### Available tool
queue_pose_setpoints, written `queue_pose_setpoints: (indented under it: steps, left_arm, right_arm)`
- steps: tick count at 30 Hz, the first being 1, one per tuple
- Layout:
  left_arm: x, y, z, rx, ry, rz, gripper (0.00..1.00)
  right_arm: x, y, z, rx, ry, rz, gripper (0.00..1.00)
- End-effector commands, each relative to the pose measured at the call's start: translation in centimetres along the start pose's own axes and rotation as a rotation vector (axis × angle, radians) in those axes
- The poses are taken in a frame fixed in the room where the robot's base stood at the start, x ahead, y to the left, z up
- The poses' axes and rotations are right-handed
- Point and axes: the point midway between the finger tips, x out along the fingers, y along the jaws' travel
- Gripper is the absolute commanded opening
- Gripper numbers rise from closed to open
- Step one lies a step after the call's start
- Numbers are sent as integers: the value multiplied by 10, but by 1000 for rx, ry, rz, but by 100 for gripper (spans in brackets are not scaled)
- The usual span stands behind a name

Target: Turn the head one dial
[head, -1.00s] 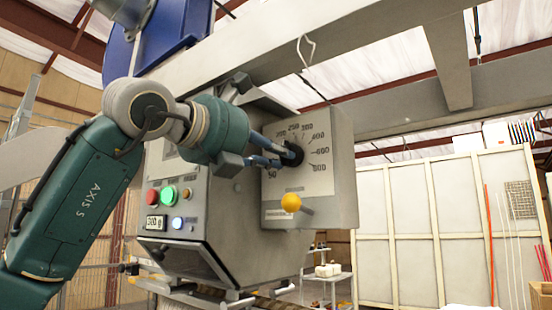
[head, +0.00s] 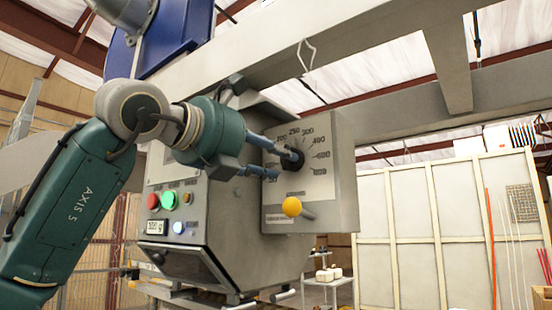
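The dial (head: 293,162) is a dark round knob on the pale scale plate of the grey box, with numbers around it including 250, 300, 400 and 600. My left gripper (head: 285,165) reaches in from the left with its two blue-grey fingers apart. The upper fingertip overlaps the knob in the picture and hides part of it. The lower fingertip is below and left of the knob, clear of it in the picture. I cannot tell whether the upper finger touches the knob. My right gripper is out of view.
A yellow ball-ended lever (head: 291,206) sticks out just below the dial. A white cart (head: 327,280) stands behind, lower right.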

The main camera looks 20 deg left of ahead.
Motion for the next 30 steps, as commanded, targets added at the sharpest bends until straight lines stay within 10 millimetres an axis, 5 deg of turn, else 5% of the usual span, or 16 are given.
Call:
queue_pose_setpoints:
  steps: [15,30]
  left_arm:
    - [-100,0,1,0,-4,0,35]
    - [-111,0,1,-1,-3,1,35]
  right_arm:
    - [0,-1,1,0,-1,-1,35]
    - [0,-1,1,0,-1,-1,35]
